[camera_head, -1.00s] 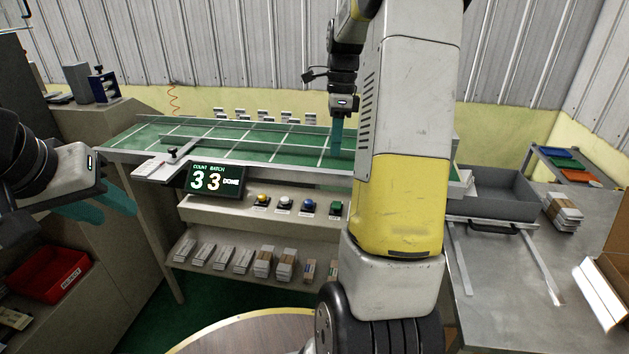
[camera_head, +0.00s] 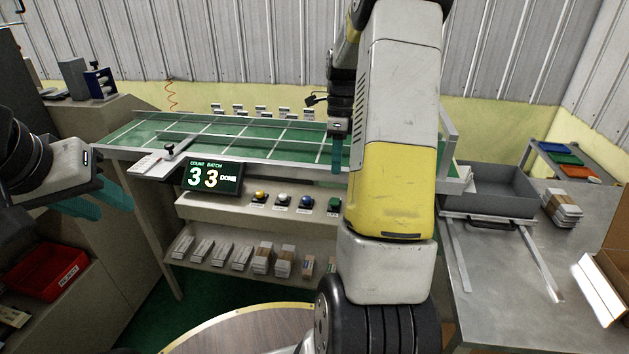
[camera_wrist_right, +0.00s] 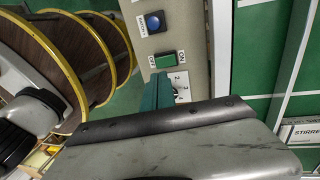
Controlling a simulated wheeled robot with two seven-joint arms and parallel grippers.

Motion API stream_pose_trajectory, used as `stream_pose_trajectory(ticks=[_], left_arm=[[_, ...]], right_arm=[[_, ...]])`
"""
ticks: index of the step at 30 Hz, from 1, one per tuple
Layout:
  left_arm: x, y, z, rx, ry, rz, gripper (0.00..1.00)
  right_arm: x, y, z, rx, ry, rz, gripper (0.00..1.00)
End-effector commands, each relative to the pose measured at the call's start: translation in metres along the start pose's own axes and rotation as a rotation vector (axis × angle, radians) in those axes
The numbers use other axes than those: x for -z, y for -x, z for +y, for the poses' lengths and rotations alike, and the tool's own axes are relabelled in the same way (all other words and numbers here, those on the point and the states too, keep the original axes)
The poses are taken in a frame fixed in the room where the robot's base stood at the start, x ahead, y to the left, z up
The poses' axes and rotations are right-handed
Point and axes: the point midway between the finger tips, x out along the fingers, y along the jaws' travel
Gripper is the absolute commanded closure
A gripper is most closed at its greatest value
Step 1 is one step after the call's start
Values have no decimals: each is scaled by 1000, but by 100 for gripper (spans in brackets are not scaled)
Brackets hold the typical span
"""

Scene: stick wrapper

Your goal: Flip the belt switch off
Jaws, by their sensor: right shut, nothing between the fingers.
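The green belt switch (camera_head: 334,205) sits at the right end of the row of controls on the sloped panel under the conveyor's front edge. My left gripper (camera_head: 96,203) is open and empty at the far left.
A blue button (camera_head: 305,201), a white button (camera_head: 281,198) and a yellow button (camera_head: 259,196) stand left of the switch. The display (camera_head: 212,178) reads 3, 3, DONE. Wrapped packs lie on the shelf below. A grey tray (camera_head: 490,205) is at right.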

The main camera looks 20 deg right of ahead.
Motion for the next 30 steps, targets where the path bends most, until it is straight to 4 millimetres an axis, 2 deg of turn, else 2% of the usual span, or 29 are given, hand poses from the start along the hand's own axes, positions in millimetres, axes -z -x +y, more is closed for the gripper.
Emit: stream_pose_trajectory(ticks=[1, 6, 12, 18, 30], left_arm=[[0, 0, 0, 0, 0, 0, 64], [0, 0, 0, 0, 0, 0, 64], [0, 0, 0, 0, 0, 0, 64], [0, 0, 0, 0, 0, 0, 64], [0, 0, 0, 0, 0, 0, 64]], right_arm=[[1, -13, 1, -6, -1, 1, 100], [0, -48, 1, -5, -1, 0, 100], [0, -75, 0, -2, -1, 0, 100], [0, -85, 0, 0, 0, -1, 100], [0, -87, 1, 17, 1, 1, 100]])
